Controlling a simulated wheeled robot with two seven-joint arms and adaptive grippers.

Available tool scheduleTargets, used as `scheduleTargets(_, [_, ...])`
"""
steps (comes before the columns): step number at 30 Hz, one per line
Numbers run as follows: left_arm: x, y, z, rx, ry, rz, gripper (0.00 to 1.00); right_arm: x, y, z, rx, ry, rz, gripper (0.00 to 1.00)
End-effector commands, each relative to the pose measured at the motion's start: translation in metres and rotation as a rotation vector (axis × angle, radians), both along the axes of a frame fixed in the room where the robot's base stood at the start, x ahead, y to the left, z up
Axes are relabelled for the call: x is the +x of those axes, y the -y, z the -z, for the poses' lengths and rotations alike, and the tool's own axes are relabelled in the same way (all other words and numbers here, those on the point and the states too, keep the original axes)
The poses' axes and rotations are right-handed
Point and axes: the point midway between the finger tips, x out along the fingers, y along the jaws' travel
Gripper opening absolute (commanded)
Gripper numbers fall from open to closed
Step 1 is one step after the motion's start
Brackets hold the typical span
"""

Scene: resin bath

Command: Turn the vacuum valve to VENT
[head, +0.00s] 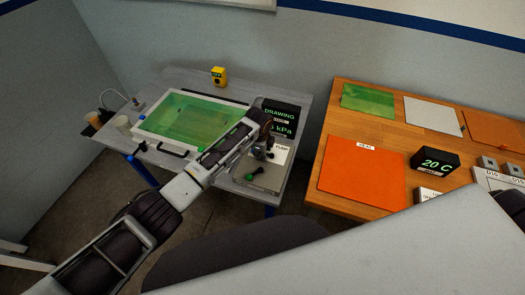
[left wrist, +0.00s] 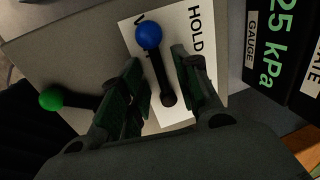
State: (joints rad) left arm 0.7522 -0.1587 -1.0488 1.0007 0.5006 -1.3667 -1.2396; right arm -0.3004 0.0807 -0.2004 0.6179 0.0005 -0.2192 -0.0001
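The lever with a blue ball knob (left wrist: 148,36) stands over a white label plate (left wrist: 127,28) in the left wrist view. Its knob partly covers a word starting with V, with HOLD printed to its right. My left gripper (left wrist: 162,68) is open, one finger on each side of this lever, with small gaps visible. In the head view my left gripper (head: 262,151) is over the grey panel (head: 268,180) and largely hides the lever. A second lever with a green knob (left wrist: 51,98) lies left of the fingers; it also shows in the head view (head: 250,177). My right gripper is not in view.
A black gauge (left wrist: 292,50) showing 25 kPa stands close to the right of the lever. A white-framed tray with green contents (head: 185,117), a yellow device (head: 219,76) and cups share the grey table. A wooden table (head: 312,190) stands at right across a gap.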

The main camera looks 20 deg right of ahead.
Motion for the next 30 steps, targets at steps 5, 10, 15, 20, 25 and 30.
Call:
scheduleTargets(5, [-0.001, -0.001, -0.004, 0.0, 0.0, 0.0, 0.32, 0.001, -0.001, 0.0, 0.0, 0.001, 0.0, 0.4])
scheduleTargets(10, [-0.002, -0.001, -0.014, -0.001, 0.0, 0.0, 0.32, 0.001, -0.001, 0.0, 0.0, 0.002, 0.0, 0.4])
scheduleTargets(15, [-0.004, -0.003, -0.029, -0.001, 0.002, 0.0, 0.32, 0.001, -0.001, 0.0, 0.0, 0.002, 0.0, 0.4])
scheduleTargets(20, [-0.007, -0.005, -0.047, -0.001, 0.001, 0.0, 0.32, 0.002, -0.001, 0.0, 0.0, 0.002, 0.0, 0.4])
scheduleTargets(25, [-0.01, -0.008, -0.067, -0.002, 0.001, 0.0, 0.32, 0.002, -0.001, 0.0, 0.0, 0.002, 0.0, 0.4])
scheduleTargets(30, [-0.014, -0.011, -0.088, -0.001, 0.001, -0.001, 0.32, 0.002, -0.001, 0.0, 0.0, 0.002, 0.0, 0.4])
